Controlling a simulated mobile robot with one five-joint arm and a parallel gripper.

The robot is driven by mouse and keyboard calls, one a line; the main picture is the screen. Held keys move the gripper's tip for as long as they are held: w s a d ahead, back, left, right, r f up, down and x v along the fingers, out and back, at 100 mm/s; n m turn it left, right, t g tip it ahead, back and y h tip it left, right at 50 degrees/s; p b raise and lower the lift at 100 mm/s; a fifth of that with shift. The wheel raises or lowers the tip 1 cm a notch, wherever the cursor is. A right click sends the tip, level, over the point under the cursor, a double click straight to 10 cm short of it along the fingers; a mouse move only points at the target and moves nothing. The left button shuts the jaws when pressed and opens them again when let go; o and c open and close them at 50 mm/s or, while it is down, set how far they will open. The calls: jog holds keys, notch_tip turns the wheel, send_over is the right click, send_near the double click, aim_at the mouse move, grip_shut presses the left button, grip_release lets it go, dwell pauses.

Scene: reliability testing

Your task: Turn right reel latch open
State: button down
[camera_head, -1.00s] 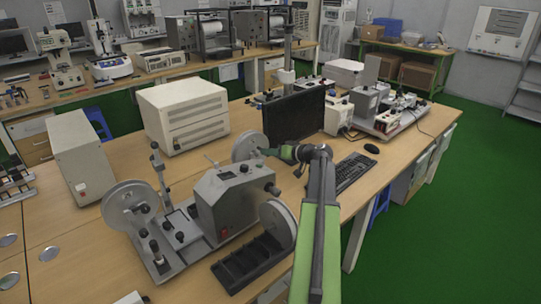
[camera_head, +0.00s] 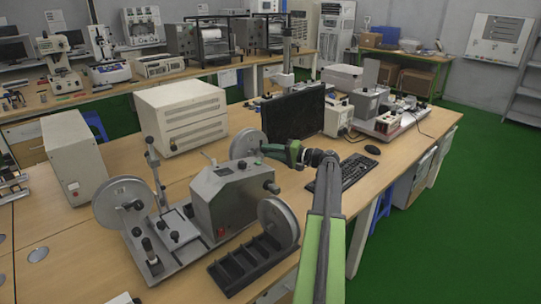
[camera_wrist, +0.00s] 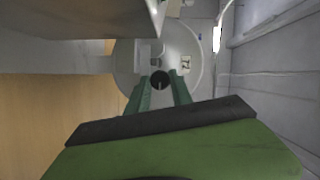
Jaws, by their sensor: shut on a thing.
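The right reel (camera_head: 246,145) is a grey disc upright at the far end of the reel machine (camera_head: 228,203). In the wrist view the reel (camera_wrist: 195,52) faces me, with its dark round hub latch (camera_wrist: 159,80) at the middle. My gripper (camera_head: 266,148) reaches the reel from the right. In the wrist view, the green fingers of my gripper (camera_wrist: 159,84) are on both sides of the latch and shut on it. The latch's turn angle is hard to make out.
The left reel (camera_head: 124,203) stands at the machine's near left end. Another reel (camera_head: 278,222) stands in a black rack (camera_head: 250,263) in front. A monitor (camera_head: 293,118) is close behind my gripper, and a keyboard (camera_head: 342,174) lies to the right.

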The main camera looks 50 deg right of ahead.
jog(key=shift+m, duration=0.3)
dwell(0.4)
jog(key=c, duration=1.1)
grip_release()
jog(key=v, duration=1.7)
jog(key=shift+s+d+f+p, duration=0.1)
jog(key=shift+s+f+p, duration=0.1)
jog(key=shift+p, duration=0.2)
